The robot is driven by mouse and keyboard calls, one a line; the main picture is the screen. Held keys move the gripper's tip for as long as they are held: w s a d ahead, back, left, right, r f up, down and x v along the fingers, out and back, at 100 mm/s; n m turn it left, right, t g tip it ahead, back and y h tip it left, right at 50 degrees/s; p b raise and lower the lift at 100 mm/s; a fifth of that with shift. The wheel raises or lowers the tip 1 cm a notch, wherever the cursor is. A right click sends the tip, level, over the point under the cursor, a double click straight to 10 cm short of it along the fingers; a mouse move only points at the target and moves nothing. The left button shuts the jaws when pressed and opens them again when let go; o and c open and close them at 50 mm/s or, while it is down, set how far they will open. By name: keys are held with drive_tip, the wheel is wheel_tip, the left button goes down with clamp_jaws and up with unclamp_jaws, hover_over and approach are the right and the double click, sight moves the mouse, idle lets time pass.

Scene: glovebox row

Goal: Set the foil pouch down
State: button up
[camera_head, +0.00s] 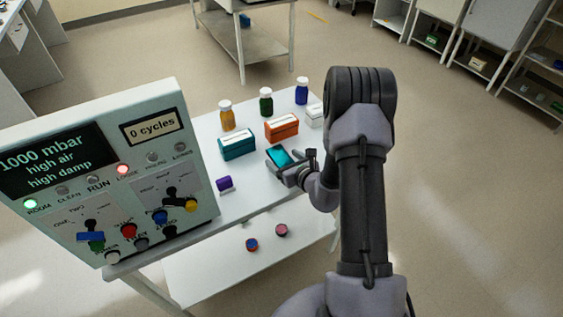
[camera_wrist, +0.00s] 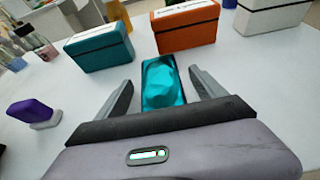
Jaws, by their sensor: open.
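The foil pouch (camera_wrist: 166,84) is a shiny teal, flat rectangle. In the wrist view it lies on the white table between my two fingers, with a gap on each side. In the head view the pouch (camera_head: 278,156) lies in front of the orange box, just ahead of my gripper (camera_head: 290,163). My gripper (camera_wrist: 164,92) is open, its grey fingers spread on either side of the pouch and apart from it. The near end of the pouch is hidden behind my gripper body in the wrist view.
Behind the pouch stand a teal box (camera_head: 238,147), an orange box (camera_head: 282,128) and a white box (camera_head: 314,116), with capped bottles (camera_head: 266,102) further back. A purple item (camera_head: 224,184) sits to the left. A control panel (camera_head: 110,170) stands at the table's left end.

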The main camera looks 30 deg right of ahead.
drive_tip(key=c, duration=1.7)
drive_tip(key=shift+r, duration=0.15)
